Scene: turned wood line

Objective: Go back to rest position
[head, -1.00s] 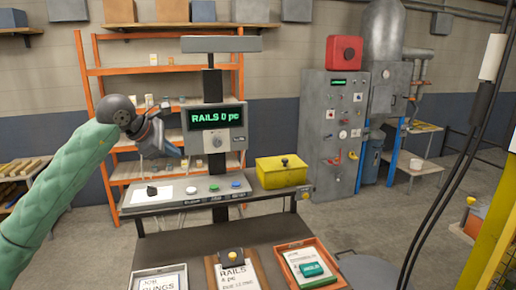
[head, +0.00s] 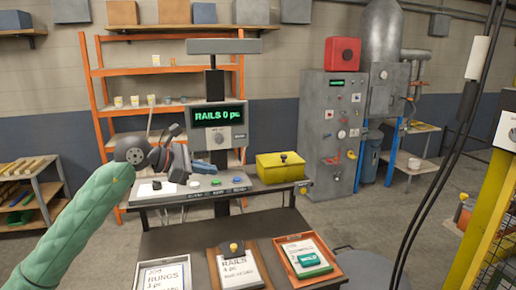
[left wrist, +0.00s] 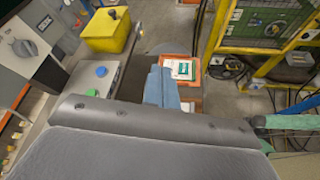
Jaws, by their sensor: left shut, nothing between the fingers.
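My left gripper (head: 216,171) is in front of the console, held above its shelf and below the display, with its fingers pointing right. In the left wrist view its blue-grey fingers (left wrist: 161,86) are together and hold nothing. My right gripper is in neither view now. A green sleeve at the right edge of the left wrist view looks like part of my other arm.
A display (head: 218,114) reads RAILS 0 pc. The console shelf (head: 222,193) carries buttons and a yellow box (head: 282,168). A grey control cabinet (head: 330,135) stands behind right.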

